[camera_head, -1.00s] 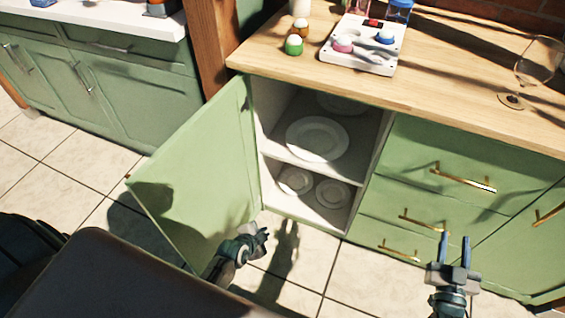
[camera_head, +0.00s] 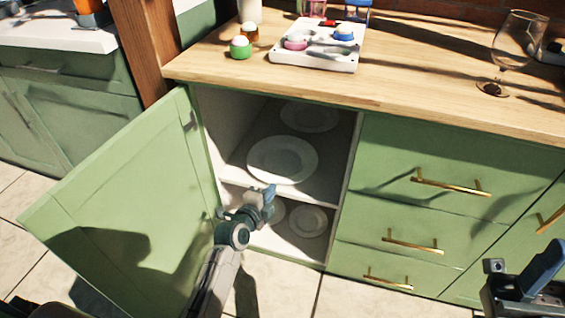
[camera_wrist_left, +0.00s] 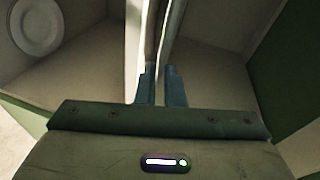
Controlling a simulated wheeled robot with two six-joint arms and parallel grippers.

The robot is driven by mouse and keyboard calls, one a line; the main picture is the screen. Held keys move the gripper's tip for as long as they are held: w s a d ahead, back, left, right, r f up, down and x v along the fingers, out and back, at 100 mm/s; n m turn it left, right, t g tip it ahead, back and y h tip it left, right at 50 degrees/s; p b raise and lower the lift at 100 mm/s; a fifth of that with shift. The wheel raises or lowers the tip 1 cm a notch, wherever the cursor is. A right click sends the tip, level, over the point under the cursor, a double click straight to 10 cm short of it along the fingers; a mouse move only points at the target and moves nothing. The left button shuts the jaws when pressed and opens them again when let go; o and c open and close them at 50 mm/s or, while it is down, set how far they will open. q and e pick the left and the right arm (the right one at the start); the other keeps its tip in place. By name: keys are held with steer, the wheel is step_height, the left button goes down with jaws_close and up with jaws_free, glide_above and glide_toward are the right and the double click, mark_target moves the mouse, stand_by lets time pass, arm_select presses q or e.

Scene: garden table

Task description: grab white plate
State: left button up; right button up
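A large white plate (camera_head: 283,160) lies flat on the cabinet's upper shelf, with another white plate (camera_head: 310,116) behind it. Two smaller white plates, one at right (camera_head: 308,221) and one partly hidden by my gripper (camera_head: 277,213), are on the lower level. My left gripper (camera_head: 266,195) is at the cabinet opening, near the upper shelf's front edge. My right gripper (camera_head: 540,270) is partly cut off at lower right.
The green cabinet door (camera_head: 125,205) stands open left of my left arm. Drawers with brass handles (camera_head: 450,184) are at right. The wooden countertop (camera_head: 420,80) above holds a white tray (camera_head: 318,47), a green-based cup (camera_head: 240,48) and a wine glass (camera_head: 510,50).

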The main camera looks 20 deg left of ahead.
mark_target(280, 184)
arm_select(q)
steer(key=x, duration=0.5)
steer(key=shift+d+f+b, duration=0.15)
steer(key=shift+d+b, duration=0.1)
steer(key=shift+b, duration=0.15)
jaws_close()
stand_by(0.9)
